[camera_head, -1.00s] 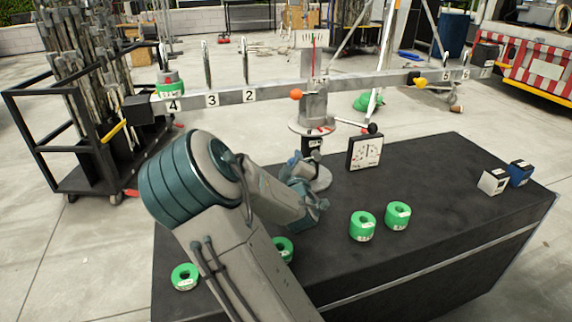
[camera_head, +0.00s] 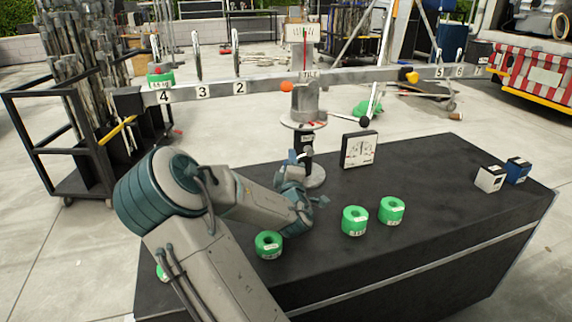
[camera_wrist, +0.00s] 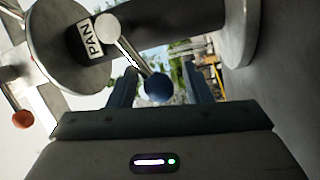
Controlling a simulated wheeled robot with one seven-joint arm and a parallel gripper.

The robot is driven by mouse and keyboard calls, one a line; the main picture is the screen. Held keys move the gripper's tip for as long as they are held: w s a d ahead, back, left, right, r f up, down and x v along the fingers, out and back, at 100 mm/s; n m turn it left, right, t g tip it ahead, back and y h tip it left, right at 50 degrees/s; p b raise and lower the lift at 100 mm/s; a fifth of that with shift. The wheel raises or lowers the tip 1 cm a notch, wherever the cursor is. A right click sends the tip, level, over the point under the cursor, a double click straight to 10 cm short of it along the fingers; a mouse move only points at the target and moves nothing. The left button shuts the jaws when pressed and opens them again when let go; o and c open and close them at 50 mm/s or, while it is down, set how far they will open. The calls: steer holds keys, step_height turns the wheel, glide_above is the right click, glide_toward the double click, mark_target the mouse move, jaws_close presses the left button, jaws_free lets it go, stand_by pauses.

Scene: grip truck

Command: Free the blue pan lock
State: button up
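The pan lock is a grey lever (camera_wrist: 124,45) with a blue ball knob (camera_wrist: 158,87), beside a collar with a PAN label (camera_wrist: 92,40) in the wrist view. My gripper (camera_wrist: 159,80) is open, its two dark fingers on either side of the blue knob, with a visible gap on each side. In the head view the pan post (camera_head: 306,163) stands on the dark table, with my wrist (camera_head: 293,200) just in front of it. My fingertips are mostly hidden there.
An orange knob (camera_head: 286,86) sits above by the long numbered beam (camera_head: 210,91). A black-knobbed lever (camera_head: 364,121) and a dial box (camera_head: 359,149) stand right of the post. Green rolls (camera_head: 354,221) and small boxes (camera_head: 489,179) sit on the table (camera_head: 420,260).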

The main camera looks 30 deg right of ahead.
steer(key=shift+w+a+r, duration=0.1)
steer(key=shift+a, duration=0.1)
steer(key=p+v, duration=0.1)
steer(key=v, duration=0.6)
steer(key=shift+s, duration=0.3)
